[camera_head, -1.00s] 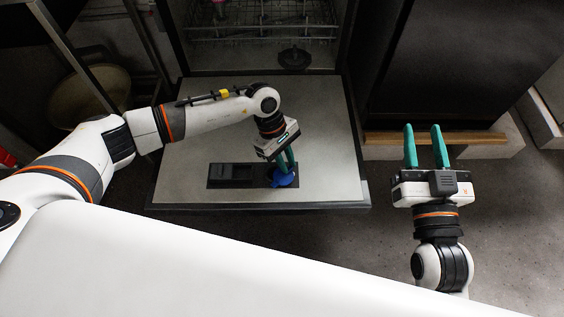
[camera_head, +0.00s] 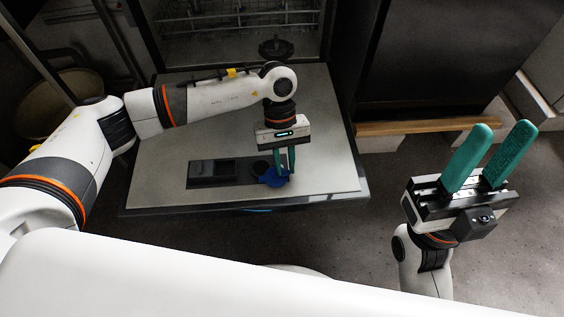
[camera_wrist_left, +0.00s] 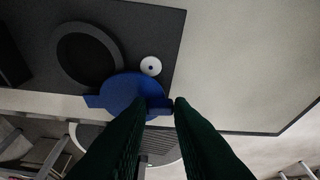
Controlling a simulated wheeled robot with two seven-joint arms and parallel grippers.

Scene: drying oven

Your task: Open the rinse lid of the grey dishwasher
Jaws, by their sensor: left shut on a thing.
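The dishwasher door (camera_head: 320,150) lies folded down flat, with a dark dispenser panel (camera_head: 213,172) set in it. The blue rinse lid (camera_head: 270,177) is at the right end of the panel. The wrist view shows the lid (camera_wrist_left: 128,90) beside a dark round opening (camera_wrist_left: 88,57), partly overlapping its rim; the opening's inside is exposed. My left gripper (camera_head: 284,174) points down and is shut on the lid's outer end; its fingertips (camera_wrist_left: 165,104) show at the lid's tab. My right gripper (camera_head: 504,127) is open and empty, off to the right of the door.
The dishwasher cavity with a wire rack (camera_head: 235,20) and a dark round part (camera_head: 276,47) is behind the door. A dark cabinet (camera_head: 440,65) with a wooden strip (camera_head: 425,127) stands to the right. Bare floor lies in front of the door.

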